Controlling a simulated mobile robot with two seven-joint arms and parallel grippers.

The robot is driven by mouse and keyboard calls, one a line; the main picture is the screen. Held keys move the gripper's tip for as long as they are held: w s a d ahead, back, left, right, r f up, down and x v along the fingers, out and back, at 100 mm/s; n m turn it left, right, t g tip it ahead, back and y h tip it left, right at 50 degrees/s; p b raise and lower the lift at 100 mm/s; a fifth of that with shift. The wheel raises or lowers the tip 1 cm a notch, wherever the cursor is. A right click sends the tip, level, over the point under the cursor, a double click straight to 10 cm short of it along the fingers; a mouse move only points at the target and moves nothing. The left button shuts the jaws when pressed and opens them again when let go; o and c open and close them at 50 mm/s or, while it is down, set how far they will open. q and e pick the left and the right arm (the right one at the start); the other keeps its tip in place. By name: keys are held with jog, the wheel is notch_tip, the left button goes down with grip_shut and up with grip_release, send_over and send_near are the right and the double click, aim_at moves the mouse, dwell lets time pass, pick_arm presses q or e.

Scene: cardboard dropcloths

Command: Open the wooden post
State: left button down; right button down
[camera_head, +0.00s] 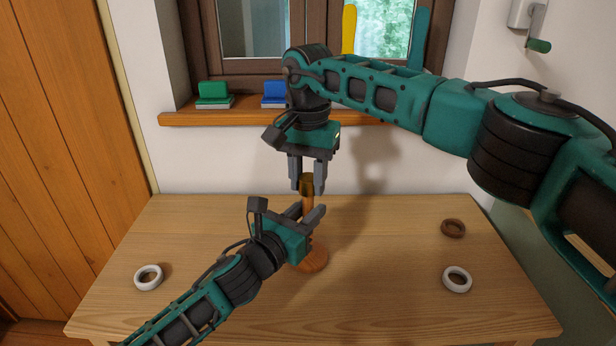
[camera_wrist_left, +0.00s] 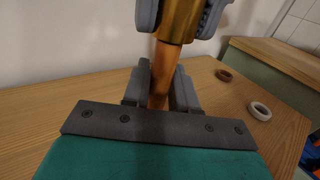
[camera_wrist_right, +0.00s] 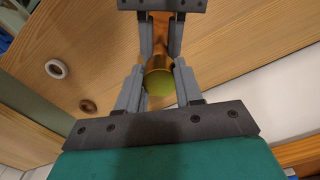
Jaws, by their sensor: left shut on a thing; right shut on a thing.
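The wooden post (camera_head: 313,257) stands upright on the table, with a round base and a brass-coloured cap (camera_head: 307,186) at its top. My right gripper (camera_head: 307,186) comes down from above and is shut on the cap. The cap also shows in the right wrist view (camera_wrist_right: 159,82), with its end towards the camera, and in the left wrist view (camera_wrist_left: 178,20). My left gripper (camera_head: 308,214) is shut around the shaft just below the cap. The shaft shows between its fingers in the left wrist view (camera_wrist_left: 160,75). My left gripper hides part of the shaft in the head view.
On the table (camera_head: 200,225) lie a white ring (camera_head: 148,278) at left, a brown ring (camera_head: 453,228) and another white ring (camera_head: 457,280) at right. Behind, a windowsill (camera_head: 200,118) holds a green block (camera_head: 213,92) and a blue block (camera_head: 274,94).

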aim_at(308, 177)
jog(key=shift+r, duration=0.15)
jog(key=shift+r, duration=1)
jog(key=shift+r, duration=2)
pick_arm(q)
jog(key=c, duration=0.8)
grip_release()
